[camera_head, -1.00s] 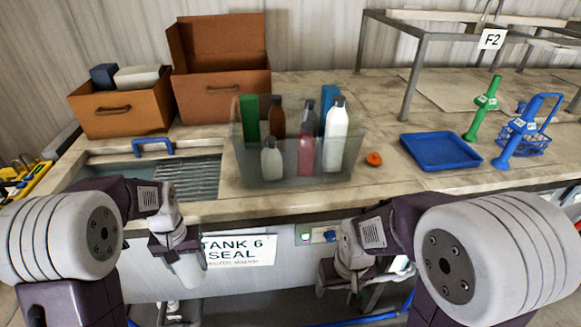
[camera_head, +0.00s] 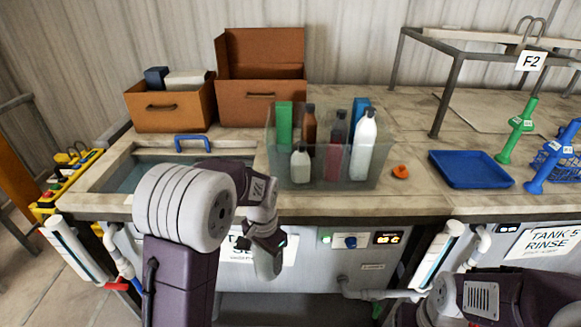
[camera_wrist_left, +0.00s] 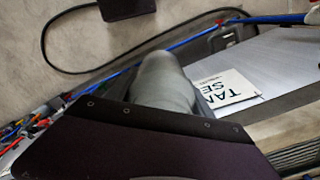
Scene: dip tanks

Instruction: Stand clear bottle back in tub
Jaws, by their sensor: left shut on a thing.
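My left gripper (camera_head: 266,240) is shut on a pale grey, see-through bottle (camera_head: 268,264), held in front of the counter and below its top. The bottle hangs roughly upright, a little tilted. In the left wrist view the bottle (camera_wrist_left: 162,82) points away from the dark gripper body, and the jaws on it are hidden. The clear tub (camera_head: 325,185) stands on the counter, above and to the right of the gripper. It holds several items, among them a small pale bottle (camera_head: 300,166) and a white bottle (camera_head: 363,148). My right gripper's jaws are out of view.
An orange cap (camera_head: 400,172) lies right of the tub, then a blue tray (camera_head: 470,168). Brown boxes (camera_head: 170,108) stand behind left. A sunken tank with a blue handle (camera_head: 193,142) is left of the tub. The counter's front edge (camera_head: 350,211) lies between bottle and tub.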

